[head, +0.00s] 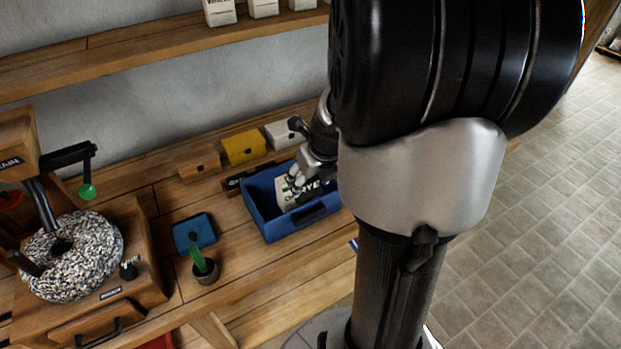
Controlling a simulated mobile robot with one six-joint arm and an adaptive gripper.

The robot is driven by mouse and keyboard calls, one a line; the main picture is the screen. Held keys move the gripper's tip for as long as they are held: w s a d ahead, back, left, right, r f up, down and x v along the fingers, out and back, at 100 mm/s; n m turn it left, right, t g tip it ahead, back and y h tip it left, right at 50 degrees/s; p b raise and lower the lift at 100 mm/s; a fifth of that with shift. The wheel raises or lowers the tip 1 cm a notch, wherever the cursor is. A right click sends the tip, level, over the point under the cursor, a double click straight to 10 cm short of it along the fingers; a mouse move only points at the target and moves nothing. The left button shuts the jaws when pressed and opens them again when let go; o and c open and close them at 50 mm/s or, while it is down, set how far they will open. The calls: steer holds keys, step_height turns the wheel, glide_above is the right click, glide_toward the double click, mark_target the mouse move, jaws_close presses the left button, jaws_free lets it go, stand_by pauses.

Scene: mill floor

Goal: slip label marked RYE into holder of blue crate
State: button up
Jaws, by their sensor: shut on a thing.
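The blue crate (262,217) stands on the wooden bench in the middle of the head view, open at the top. A dark slot-like part (309,214) shows on its front wall; I cannot tell whether it is the holder or a handle. My gripper (297,186) reaches down over the crate from the upper right and is shut on a white piece with dark letters (285,199). Only "YE" reads clearly, so it looks like the RYE label. The fingers partly cover it. It is over or inside the crate's opening; I cannot tell whether it touches the crate.
A yellow box (243,147), a white box (281,136) and a wooden box (198,165) stand behind the crate. A millstone (75,258) is far left. A shelf (160,44) runs above.

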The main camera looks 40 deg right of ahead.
mark_target(309, 198)
steer(key=shift+f+b, duration=2.2)
steer(key=shift+b, duration=0.25)
steer(key=shift+f+b, duration=0.8)
steer(key=shift+f, duration=0.5)
steer(key=o, duration=1.1)
steer(key=shift+r, duration=0.1)
steer(key=v, duration=1.2)
steer(key=shift+s, duration=0.15)
